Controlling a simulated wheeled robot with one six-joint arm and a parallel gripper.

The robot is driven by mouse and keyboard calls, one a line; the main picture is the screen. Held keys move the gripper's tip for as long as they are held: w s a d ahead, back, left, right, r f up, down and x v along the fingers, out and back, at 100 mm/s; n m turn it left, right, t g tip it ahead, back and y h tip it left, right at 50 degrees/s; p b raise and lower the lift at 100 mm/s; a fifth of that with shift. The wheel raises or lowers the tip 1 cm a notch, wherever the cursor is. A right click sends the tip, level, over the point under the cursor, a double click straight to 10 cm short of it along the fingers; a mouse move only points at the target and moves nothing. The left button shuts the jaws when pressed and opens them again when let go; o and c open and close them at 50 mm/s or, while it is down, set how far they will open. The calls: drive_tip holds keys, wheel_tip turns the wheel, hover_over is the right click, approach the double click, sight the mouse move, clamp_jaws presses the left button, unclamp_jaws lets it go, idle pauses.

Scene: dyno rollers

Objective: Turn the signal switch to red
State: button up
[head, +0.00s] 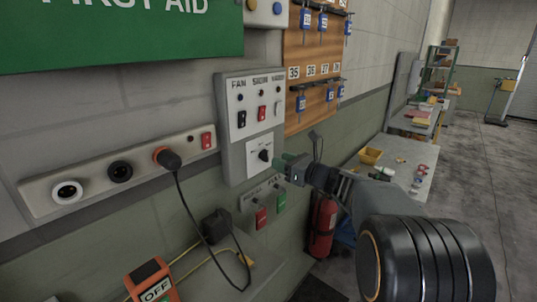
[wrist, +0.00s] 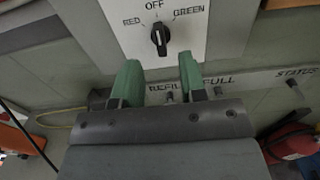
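The signal switch is a black rotary knob (wrist: 159,38) on a white plate (wrist: 125,30) marked RED at left, OFF at top and GREEN at right. The knob looks roughly upright, near OFF; its exact pointing is hard to tell. In the head view the knob (head: 264,155) sits low on a grey control box (head: 233,155). My gripper (wrist: 160,83) has green fingertips, open and apart with nothing between them. It is just below and in front of the knob, not touching it in the wrist view. In the head view my gripper (head: 283,163) is right of the knob.
Above the knob are rocker switches, including a red one (head: 262,113). Below hang a red tag (head: 261,218) and a green tag (head: 281,200). A socket strip (head: 92,180) with a plugged cable is at left. A key board (head: 309,85) and red extinguisher (head: 322,228) are at right.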

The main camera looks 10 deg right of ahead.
sight(268, 156)
drive_tip(key=shift+p+x, duration=0.5)
drive_tip(key=shift+x, duration=2.5)
drive_tip(key=c, duration=0.6)
